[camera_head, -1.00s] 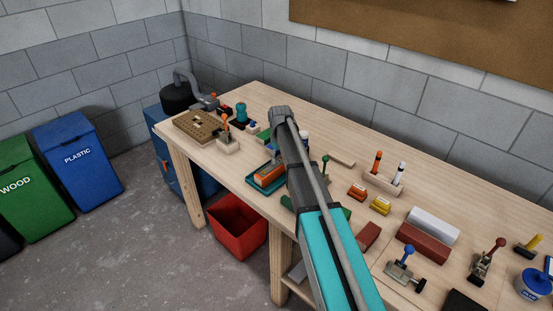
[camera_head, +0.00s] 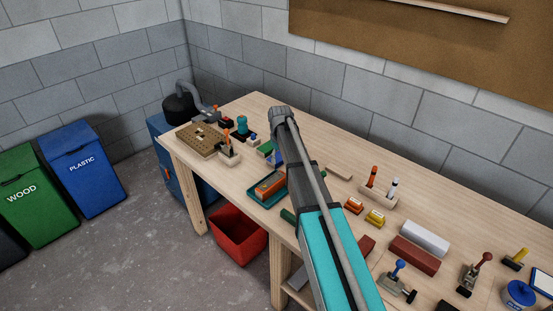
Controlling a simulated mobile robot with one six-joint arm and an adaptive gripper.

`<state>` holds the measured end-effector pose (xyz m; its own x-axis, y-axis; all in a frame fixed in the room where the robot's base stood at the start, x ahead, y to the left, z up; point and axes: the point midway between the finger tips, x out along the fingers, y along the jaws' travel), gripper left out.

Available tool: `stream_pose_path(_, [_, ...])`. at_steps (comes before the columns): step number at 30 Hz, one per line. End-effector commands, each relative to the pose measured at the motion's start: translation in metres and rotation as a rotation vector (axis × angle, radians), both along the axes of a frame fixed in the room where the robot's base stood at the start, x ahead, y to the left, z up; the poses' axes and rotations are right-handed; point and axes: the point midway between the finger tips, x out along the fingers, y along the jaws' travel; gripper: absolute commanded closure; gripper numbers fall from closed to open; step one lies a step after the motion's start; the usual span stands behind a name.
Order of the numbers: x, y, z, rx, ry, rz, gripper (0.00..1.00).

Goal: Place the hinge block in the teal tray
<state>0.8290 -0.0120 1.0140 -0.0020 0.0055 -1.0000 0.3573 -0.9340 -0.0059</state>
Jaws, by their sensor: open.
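The teal tray (camera_head: 254,197) lies near the front edge of the workbench, just left of my arm. An orange block (camera_head: 268,186) lies in it. I cannot tell whether this is the hinge block. A small orange piece (camera_head: 354,205) and a similar yellow piece (camera_head: 375,217) sit on the bench right of my arm. My arm crosses the middle of the view and hides part of the bench. My gripper does not show; the far end of the arm hides that area.
A pegboard-like block (camera_head: 201,141) and small fixtures stand at the bench's left end. A wooden holder (camera_head: 377,194), a white bar (camera_head: 425,238), a dark red bar (camera_head: 414,255) and toggle clamps occupy the right. A red bin (camera_head: 237,236) stands on the floor below.

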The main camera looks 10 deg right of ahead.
Motion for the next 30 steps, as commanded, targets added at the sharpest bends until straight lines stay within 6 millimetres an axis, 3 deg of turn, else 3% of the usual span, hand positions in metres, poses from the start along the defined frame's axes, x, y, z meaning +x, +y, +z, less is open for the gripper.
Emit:
stream_pose_path(13, [0.0,0.0,0.038,0.0,0.0,0.0,0.43])
stream_pose_path(30, [0.0,0.0,0.043,0.0,0.0,0.0,0.43])
